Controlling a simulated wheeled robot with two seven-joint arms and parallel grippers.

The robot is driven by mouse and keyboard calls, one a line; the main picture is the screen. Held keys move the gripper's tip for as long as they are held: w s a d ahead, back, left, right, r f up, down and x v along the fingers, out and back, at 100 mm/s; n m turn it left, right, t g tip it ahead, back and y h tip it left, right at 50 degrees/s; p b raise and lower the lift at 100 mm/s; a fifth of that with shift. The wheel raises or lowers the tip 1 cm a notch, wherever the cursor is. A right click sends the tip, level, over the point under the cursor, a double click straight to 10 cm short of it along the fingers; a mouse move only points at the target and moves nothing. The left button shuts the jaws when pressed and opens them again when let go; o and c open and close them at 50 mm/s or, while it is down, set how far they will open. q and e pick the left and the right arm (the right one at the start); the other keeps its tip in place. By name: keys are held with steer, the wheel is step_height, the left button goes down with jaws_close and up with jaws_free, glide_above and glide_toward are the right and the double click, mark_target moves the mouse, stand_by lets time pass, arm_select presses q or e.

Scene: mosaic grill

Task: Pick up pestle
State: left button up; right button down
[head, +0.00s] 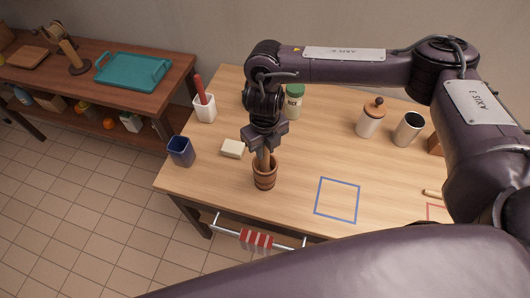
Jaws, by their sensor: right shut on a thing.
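My right gripper (263,143) points down above a brown wooden mortar (264,180) on the light wooden table (300,215). It is shut on the wooden pestle (264,158), whose lower part stands in the mortar. The fingers cover the pestle's upper part, and the mortar's rim hides its lower end. My left gripper is not in the head view.
A cream block (232,148), a dark blue cup (181,151) and a white holder (205,109) with a red-handled tool stand left of the mortar. A green-lidded jar (294,100), a lidded canister (370,119) and a metal cup (408,128) stand behind. The blue square outline (338,200) is empty.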

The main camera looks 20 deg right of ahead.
step_height(320, 180, up, 30)
steer(key=p, duration=1)
stand_by(0.4)
